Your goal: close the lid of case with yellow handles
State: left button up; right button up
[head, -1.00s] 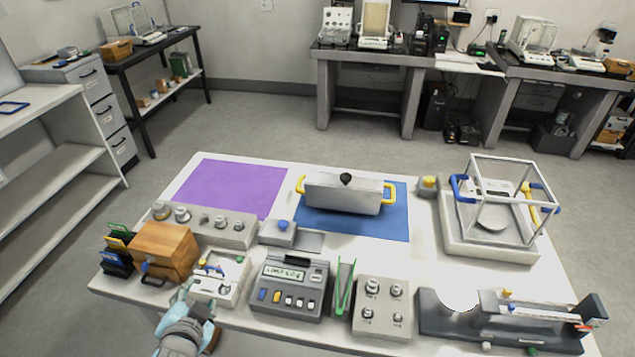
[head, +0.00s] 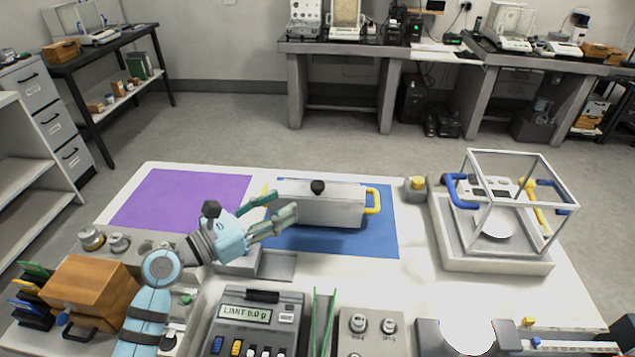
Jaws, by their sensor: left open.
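The pale grey case (head: 335,208) with yellow handles sits on the blue mat (head: 380,238). A black knob (head: 318,187) stands at its upper middle. I cannot tell for sure whether its lid is fully down. The right yellow handle (head: 373,201) is clear; the left one is mostly hidden behind my gripper. My left gripper (head: 285,205) is open and empty, its fingers pointing right at the case's left end. Whether it touches the case cannot be told. My right gripper is not in view.
A purple mat (head: 180,200) lies left of the blue one. A glass-framed balance (head: 495,262) stands at right, with a small yellow-knobbed block (head: 416,190) beside the case. A wooden box (head: 92,290) and a keypad device (head: 258,318) line the front.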

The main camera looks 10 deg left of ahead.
aim_at(312, 188)
pick_arm(q)
jog(key=x, duration=1)
jog(key=shift+w+d+f, duration=0.1)
jog(key=shift+w+d, duration=0.1)
jog(key=shift+d, duration=0.05)
jog(key=shift+s, duration=0.1)
grip_shut()
